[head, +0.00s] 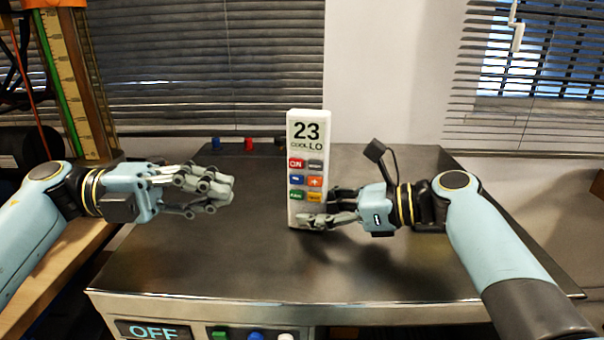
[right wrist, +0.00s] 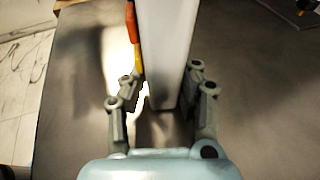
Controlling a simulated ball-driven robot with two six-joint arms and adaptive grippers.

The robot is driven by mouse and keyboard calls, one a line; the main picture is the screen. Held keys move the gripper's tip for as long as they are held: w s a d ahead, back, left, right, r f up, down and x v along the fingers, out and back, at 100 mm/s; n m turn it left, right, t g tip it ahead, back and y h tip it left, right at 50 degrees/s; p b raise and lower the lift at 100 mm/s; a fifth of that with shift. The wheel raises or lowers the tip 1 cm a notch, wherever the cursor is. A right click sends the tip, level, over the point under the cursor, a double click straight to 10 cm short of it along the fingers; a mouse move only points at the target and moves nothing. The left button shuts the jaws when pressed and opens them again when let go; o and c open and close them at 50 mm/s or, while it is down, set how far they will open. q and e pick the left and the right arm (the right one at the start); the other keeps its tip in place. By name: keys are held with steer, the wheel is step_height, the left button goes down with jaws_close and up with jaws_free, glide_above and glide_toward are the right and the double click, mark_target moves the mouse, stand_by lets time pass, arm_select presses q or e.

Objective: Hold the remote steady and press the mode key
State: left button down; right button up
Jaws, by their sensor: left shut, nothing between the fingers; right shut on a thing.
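The white remote (head: 308,128) stands upright above the dark worktop in the head view. Its display reads 23, COOL and LO, and its coloured keys (head: 306,181) face me. I cannot tell for sure which key is the mode key. My right gripper (head: 308,221) is shut on the remote's lower part from the right. In the right wrist view the remote (right wrist: 168,45) sits between the two fingers (right wrist: 160,85). My left gripper (head: 226,192) is shut and empty, left of the remote and apart from it, about level with the lower keys.
The dark metal worktop (head: 200,255) is mostly clear. Its front panel has an OFF display (head: 152,331) and green, blue and white buttons (head: 253,336). Small blue and red pieces (head: 249,144) sit at the back edge. A wooden frame with a scale (head: 70,80) stands at the left.

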mark_target(315, 165)
arm_select(q)
steer(key=shift+w+d, duration=0.1)
arm_select(e)
steer(key=shift+w, duration=0.1)
arm_select(q)
steer(key=w+d, duration=0.4)
steer(key=d, duration=0.6)
steer(key=shift+w+d, duration=0.2)
steer(key=shift+d, duration=0.1)
steer(key=shift+w+f, duration=0.1)
